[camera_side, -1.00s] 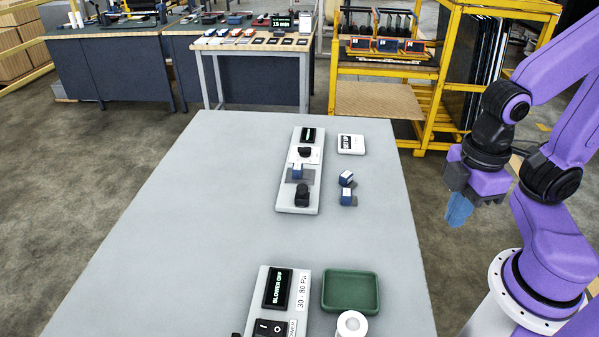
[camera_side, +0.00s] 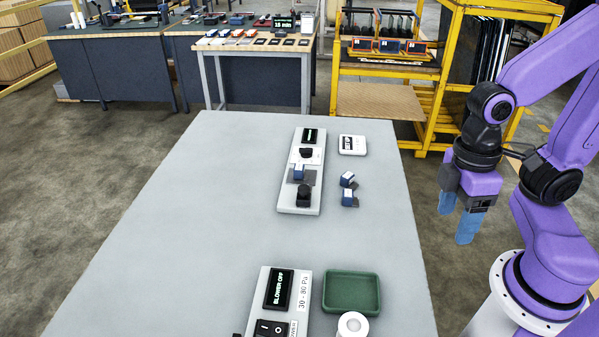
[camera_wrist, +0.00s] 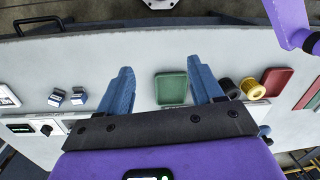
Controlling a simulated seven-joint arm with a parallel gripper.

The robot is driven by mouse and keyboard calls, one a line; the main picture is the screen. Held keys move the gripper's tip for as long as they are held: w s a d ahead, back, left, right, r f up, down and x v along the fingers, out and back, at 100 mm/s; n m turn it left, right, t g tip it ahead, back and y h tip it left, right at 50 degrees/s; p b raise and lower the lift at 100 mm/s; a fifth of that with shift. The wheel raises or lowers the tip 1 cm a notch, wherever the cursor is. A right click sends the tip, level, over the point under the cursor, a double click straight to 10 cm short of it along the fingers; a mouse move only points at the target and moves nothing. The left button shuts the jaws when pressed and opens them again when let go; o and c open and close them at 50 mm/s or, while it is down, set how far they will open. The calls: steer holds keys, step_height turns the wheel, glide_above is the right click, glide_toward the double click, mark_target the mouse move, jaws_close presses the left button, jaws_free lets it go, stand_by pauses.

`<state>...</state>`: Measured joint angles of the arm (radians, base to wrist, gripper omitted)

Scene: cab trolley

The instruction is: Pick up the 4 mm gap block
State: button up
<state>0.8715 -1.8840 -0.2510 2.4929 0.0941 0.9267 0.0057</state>
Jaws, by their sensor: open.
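Two small blue-and-white blocks lie on the grey table right of a fixture panel: a farther block (camera_side: 348,180), which looks tilted, and a nearer block (camera_side: 349,198). They also show in the wrist view as a left block (camera_wrist: 56,97) and a right block (camera_wrist: 78,96). A similar block (camera_side: 298,172) sits on the panel. I cannot read which is the 4 mm one. My gripper (camera_side: 456,214) is beyond the table's right edge, well apart from the blocks. Its blue fingers are open and empty, and they also show in the wrist view (camera_wrist: 160,72).
The fixture panel (camera_side: 289,201) carries black knobs and a display. A white device (camera_side: 352,145) lies behind the loose blocks. A green tray (camera_side: 351,291), a white roll (camera_side: 352,325) and a blower panel (camera_side: 267,309) are in front. The table's left side (camera_side: 180,220) is clear.

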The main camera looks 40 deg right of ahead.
steer(key=w+a+f+m+g+y, duration=0.35)
steer(key=w+m+y, duration=0.35)
steer(key=m, duration=0.8)
steer(key=m+t+y, duration=0.2)
steer(key=m+t, duration=1.2)
steer(key=m, duration=0.9)
glide_toward(302, 167)
steer(key=x, duration=0.5)
steer(key=shift+w+d, duration=0.15)
steer(key=shift+w, duration=0.1)
steer(key=shift+s+x, duration=0.2)
steer(key=shift+x, duration=2.55)
steer(key=c, duration=1.2)
